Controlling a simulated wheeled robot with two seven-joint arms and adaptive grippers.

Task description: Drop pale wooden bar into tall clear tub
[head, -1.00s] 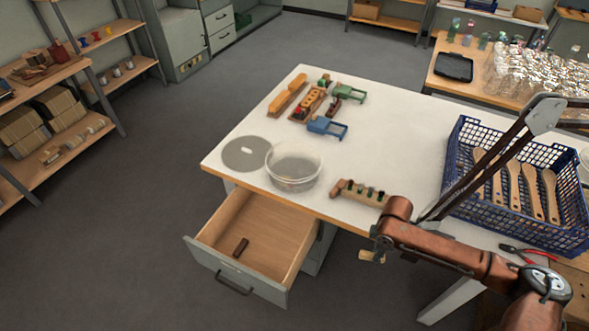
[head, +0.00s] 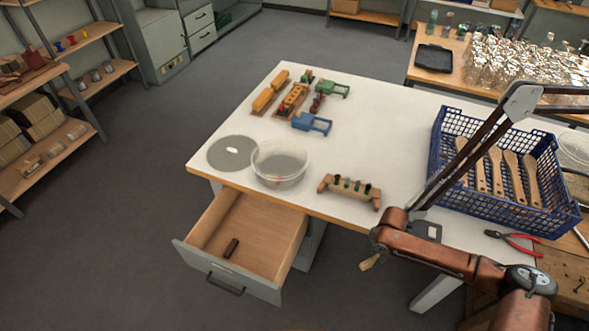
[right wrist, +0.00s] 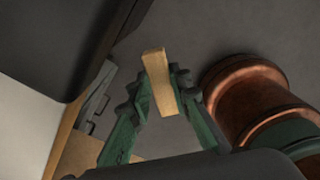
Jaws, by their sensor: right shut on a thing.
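A round clear tub (head: 280,163) stands on the white table near its front edge, with some small reddish thing low inside it. My right gripper (right wrist: 162,85) is shut on the pale wooden bar (right wrist: 159,82), which sits upright between its green fingers in the right wrist view. In the head view the bar (head: 372,262) pokes out below the end of my right arm, just off the table's front edge, to the right of the tub and apart from it. The fingers are mostly hidden there by my arm. My left gripper is not in view.
A wooden rack with dark pegs (head: 349,190) stands between tub and arm. A grey disc (head: 231,153) lies left of the tub. An open drawer (head: 228,272) below holds a dark brown bar (head: 231,248). A blue crate (head: 500,205) and red pliers (head: 515,240) are at right.

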